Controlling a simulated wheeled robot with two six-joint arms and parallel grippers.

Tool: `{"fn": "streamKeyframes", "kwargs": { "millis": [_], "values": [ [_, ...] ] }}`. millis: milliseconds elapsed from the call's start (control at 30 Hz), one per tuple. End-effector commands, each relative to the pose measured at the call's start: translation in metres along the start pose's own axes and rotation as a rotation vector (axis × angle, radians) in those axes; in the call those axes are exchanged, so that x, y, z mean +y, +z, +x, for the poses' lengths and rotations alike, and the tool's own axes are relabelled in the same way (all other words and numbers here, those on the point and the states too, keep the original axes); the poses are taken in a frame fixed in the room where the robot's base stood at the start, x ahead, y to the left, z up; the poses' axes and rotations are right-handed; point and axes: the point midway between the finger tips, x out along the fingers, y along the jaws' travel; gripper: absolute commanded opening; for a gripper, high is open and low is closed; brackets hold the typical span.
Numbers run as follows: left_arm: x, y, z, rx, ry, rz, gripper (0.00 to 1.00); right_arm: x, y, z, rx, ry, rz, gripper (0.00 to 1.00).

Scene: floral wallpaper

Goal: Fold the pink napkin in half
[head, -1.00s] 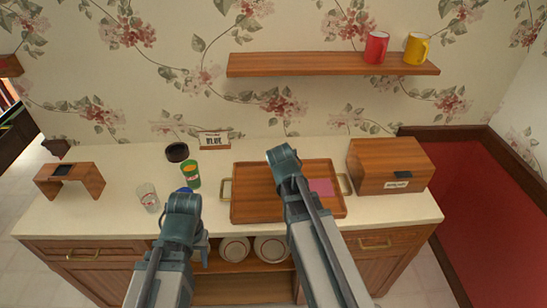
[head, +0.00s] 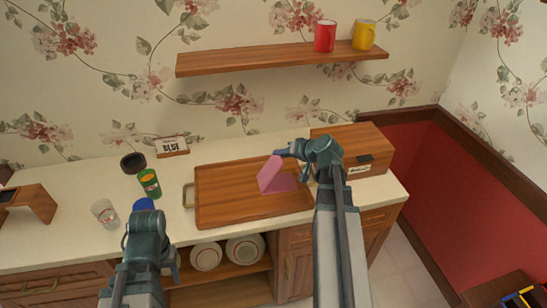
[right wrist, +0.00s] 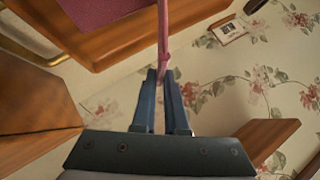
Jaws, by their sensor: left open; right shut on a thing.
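The pink napkin (head: 270,176) is on the brown wooden tray (head: 228,187), near its right part. One side of it is lifted up and the rest lies flat on the tray. My right gripper (head: 283,153) is shut on the lifted edge, above the tray. In the right wrist view the napkin (right wrist: 163,35) shows as a thin strip between the closed fingertips (right wrist: 163,76). My left gripper (head: 170,259) is open and empty in front of the counter's front edge, away from the napkin; its fingertips are mostly hidden.
Left of the tray stand a green can (head: 150,184), a glass (head: 105,212), a dark round bowl (head: 133,164) and a blue item (head: 143,204). A wooden box (head: 352,150) stands behind right. A shelf (head: 270,59) with two mugs hangs above.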

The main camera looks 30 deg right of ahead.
Motion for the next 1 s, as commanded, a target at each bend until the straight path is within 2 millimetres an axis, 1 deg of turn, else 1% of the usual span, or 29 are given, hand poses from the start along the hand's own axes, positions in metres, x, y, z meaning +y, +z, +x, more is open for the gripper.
{"fn": "streamKeyframes", "kwargs": {
  "millis": [33, 300, 767, 800, 967, 1000],
  "values": [
    [0.000, 0.000, 0.003, 0.000, 0.000, 0.000, 0.50, 0.004, 0.000, 0.000, 0.001, -0.002, 0.003, 0.00],
    [0.001, 0.000, 0.006, 0.000, 0.000, 0.000, 0.50, 0.013, -0.002, -0.001, 0.001, -0.002, 0.002, 0.00],
    [0.001, 0.000, 0.006, 0.000, 0.000, 0.000, 0.50, 0.014, -0.002, -0.002, 0.001, -0.001, 0.002, 0.00],
    [0.001, 0.000, 0.006, 0.000, 0.000, 0.000, 0.50, 0.014, -0.002, -0.002, 0.001, -0.001, 0.002, 0.12],
    [0.001, 0.000, 0.006, 0.000, 0.000, 0.000, 0.50, 0.014, -0.002, -0.002, 0.001, -0.001, 0.001, 0.41],
    [0.001, 0.000, 0.006, 0.000, 0.000, 0.000, 0.50, 0.014, -0.002, -0.002, 0.001, -0.001, 0.001, 0.43]
  ]
}}
